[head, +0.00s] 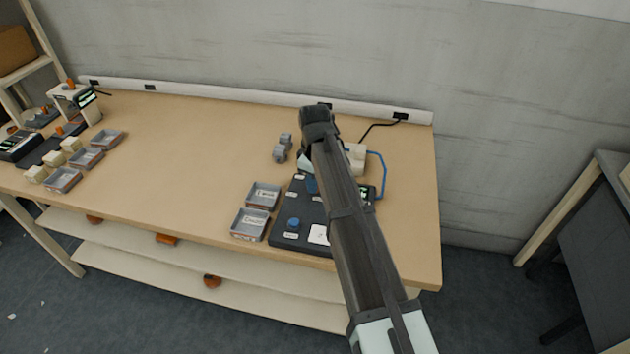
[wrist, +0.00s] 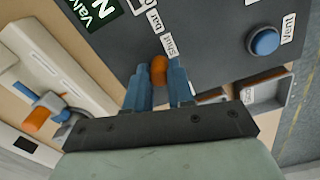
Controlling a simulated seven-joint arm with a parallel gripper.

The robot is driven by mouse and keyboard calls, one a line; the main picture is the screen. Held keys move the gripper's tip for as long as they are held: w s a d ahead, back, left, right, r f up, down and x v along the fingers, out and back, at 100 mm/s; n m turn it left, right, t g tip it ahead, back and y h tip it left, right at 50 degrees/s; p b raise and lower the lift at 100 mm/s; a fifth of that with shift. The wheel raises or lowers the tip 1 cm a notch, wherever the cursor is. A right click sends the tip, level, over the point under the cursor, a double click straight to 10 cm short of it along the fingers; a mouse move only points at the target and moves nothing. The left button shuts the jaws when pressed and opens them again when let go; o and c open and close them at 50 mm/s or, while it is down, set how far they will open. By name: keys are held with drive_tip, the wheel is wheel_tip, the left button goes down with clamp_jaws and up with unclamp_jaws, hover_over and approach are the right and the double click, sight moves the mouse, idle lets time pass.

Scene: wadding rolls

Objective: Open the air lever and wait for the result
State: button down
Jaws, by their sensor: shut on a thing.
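In the wrist view my gripper (wrist: 159,72) has its two blue fingers shut on an orange lever tip (wrist: 159,69), which I take to be the air lever. It stands on the dark panel (wrist: 205,65), just beside a label reading "Shut" (wrist: 169,44). The lever's base is hidden, so I cannot tell its angle. A blue button (wrist: 264,41) sits beside the "Vent" label. In the head view my arm covers much of the panel (head: 285,240) and the lever; only a bit of blue finger (head: 311,185) shows. A green display (wrist: 93,10) is partly in view.
Two labelled grey trays (head: 250,224) stand left of the panel. Small grey parts (head: 282,150) lie behind. A pale device with a blue hose (head: 382,165) is to the right. In the wrist view it has another orange piece (wrist: 37,120). The table's middle is clear.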

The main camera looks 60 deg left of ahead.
drive_tip(key=shift+s+a+m, duration=0.2)
drive_tip(key=shift+s+m, duration=0.35)
drive_tip(key=shift+m, duration=0.65)
drive_tip(key=m, duration=0.1)
drive_tip(key=s+a+m, duration=0.1)
drive_tip(key=m, duration=0.1)
drive_tip(key=shift+s+m, duration=0.15)
drive_tip(key=shift+m, duration=0.15)
drive_tip(key=m, duration=0.1)
drive_tip(key=a+m, duration=0.1)
drive_tip(key=shift+s+m, duration=0.3)
drive_tip(key=shift+s, duration=0.05)
drive_tip(key=shift+s+a+m, duration=0.2)
drive_tip(key=shift+a+m, duration=0.2)
drive_tip(key=shift+m, duration=0.45)
drive_tip(key=shift+s+a+m, duration=0.15)
drive_tip(key=shift+a+m, duration=0.2)
drive_tip(key=shift+m, duration=0.5)
drive_tip(key=c, duration=1)
unclamp_jaws()
drive_tip(key=shift+r, duration=0.1)
